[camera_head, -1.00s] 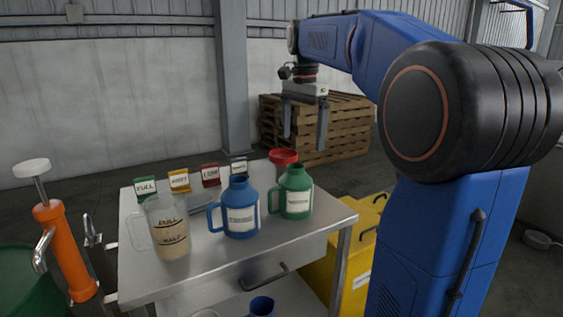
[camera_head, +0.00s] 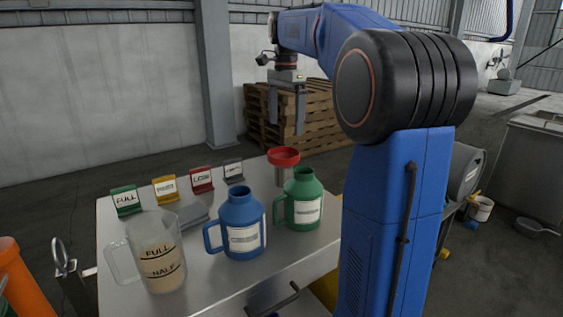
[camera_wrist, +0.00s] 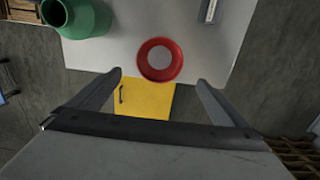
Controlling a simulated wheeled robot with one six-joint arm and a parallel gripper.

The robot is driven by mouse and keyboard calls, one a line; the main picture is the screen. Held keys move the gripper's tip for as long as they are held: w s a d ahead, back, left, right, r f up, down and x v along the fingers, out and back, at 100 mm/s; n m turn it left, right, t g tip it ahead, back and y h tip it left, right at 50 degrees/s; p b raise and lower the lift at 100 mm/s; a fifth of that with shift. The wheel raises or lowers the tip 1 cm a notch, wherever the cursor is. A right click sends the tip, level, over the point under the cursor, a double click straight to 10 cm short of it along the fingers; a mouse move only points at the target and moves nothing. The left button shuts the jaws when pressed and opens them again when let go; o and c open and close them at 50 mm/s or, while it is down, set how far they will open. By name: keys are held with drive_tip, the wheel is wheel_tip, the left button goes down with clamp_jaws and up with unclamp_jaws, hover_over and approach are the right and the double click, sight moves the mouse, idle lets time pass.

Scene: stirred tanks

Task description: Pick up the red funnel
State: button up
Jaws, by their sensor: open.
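The red funnel (camera_head: 283,155) stands upright near the back right of the steel cart top, behind the green jug, with its wide red mouth up and a grey spout below. In the wrist view the funnel (camera_wrist: 160,59) shows from above as a red ring. My gripper (camera_head: 287,128) is open and empty, fingers pointing down, above and behind the funnel in the head view. In the wrist view my gripper's fingers (camera_wrist: 158,77) are spread to either side, with the funnel mostly beyond their tips and between their lines. They do not touch it.
The green jug (camera_head: 299,199) stands close in front of the funnel. A blue jug (camera_head: 240,223), a clear measuring jug (camera_head: 157,252) and several coloured label cards (camera_head: 164,189) share the cart top (camera_head: 200,283). Wooden pallets (camera_head: 322,122) stand behind.

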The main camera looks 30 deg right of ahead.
sight(285, 148)
wheel_tip(285, 148, down, 10)
drive_tip(key=shift+r, duration=0.15)
drive_tip(key=shift+s+a+f, duration=0.1)
drive_tip(key=shift+a+f, duration=0.1)
drive_tip(key=shift+f, duration=1.15)
drive_tip(key=shift+a+f, duration=0.15)
drive_tip(key=shift+f, duration=1.15)
drive_tip(key=c, duration=1.1)
